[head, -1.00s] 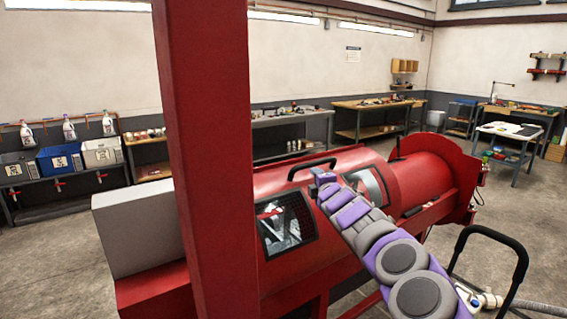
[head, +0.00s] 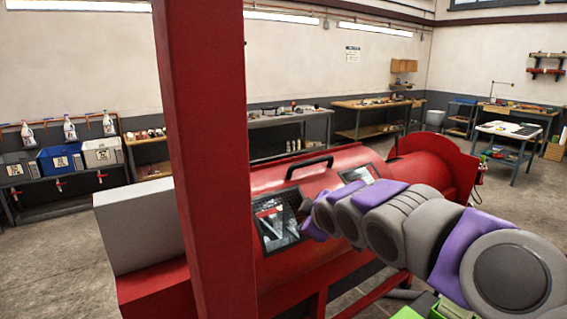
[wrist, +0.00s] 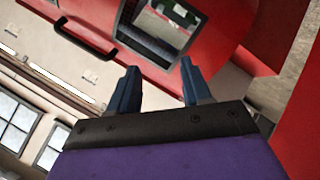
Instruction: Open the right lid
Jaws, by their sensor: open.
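The red drum machine (head: 268,180) lies across the middle of the head view, with a dark-framed left window (head: 278,222) and a right window (head: 358,174). A black bar handle (head: 308,166) arches over its top. I cannot make out the right lid's seam or whether it is closed. In the wrist view, a window (wrist: 160,28) and a dark handle (wrist: 84,36) on the red surface lie beyond my gripper (wrist: 158,82). Its two blue-grey fingers are apart with nothing between them. In the head view my arm hides part of the drum, and the fingers are not clear.
A red post (head: 205,160) blocks part of the head view. A grey box (head: 135,222) stands left of the drum. Green objects (head: 430,306) show at the bottom edge below my arm. Workbenches (head: 300,120) line the back wall; open floor (head: 60,250) shows at left.

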